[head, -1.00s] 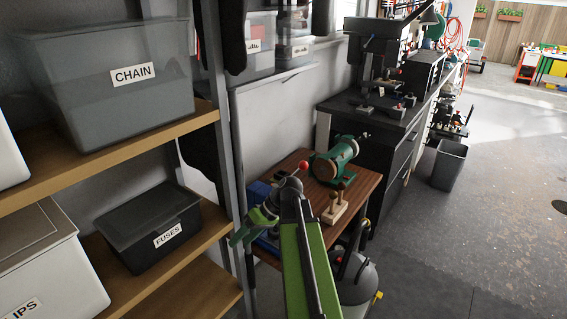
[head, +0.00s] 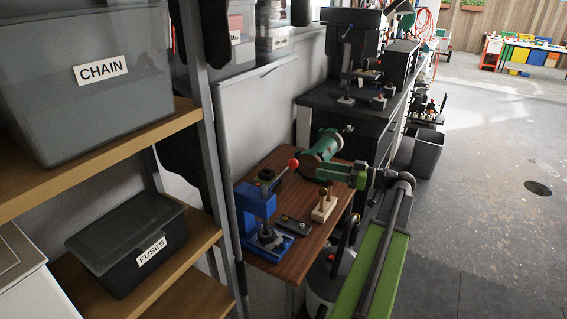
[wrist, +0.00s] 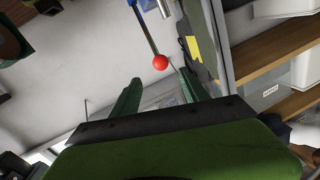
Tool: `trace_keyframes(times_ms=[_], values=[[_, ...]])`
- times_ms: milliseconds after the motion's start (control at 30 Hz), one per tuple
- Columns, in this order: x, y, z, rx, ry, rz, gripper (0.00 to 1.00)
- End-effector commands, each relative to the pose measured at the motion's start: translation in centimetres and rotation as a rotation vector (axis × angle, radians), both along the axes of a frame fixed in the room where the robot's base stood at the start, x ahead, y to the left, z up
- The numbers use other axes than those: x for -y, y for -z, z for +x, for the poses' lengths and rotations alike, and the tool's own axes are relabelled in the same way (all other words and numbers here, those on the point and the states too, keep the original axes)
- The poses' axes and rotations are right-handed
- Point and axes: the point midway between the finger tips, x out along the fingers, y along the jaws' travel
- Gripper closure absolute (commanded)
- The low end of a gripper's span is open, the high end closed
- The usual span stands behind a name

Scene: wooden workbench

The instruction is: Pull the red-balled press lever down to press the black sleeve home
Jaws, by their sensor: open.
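The blue press (head: 256,203) stands on the left of the small wooden bench. Its lever slants up to the right and ends in a red ball (head: 293,163). A dark piece (head: 267,234) sits low under the press head; I cannot tell whether it is the black sleeve. My gripper (head: 319,173) is just right of the ball, pointing left towards it. In the wrist view the red ball (wrist: 160,62) shows beyond the fingertips, roughly between them. My gripper (wrist: 162,84) is open and empty there, with no visible contact with the ball.
A green round-bodied machine (head: 325,146) stands close behind my gripper. A wooden block with pegs (head: 324,207) and a dark flat tray (head: 293,226) are on the bench (head: 300,250). A metal shelf with a CHAIN bin (head: 100,80) is on the left.

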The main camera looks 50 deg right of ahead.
Motion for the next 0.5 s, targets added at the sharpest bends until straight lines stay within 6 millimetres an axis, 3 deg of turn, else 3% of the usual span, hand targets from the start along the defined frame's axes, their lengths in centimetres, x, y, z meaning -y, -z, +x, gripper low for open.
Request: trace_keyframes(times_ms=[300, 500], values=[[-3.9, 0.0, 7.7, -0.002, -0.008, 0.000, 0.47], [-5.5, 0.0, 11.3, -0.002, -0.008, 0.000, 0.47]])
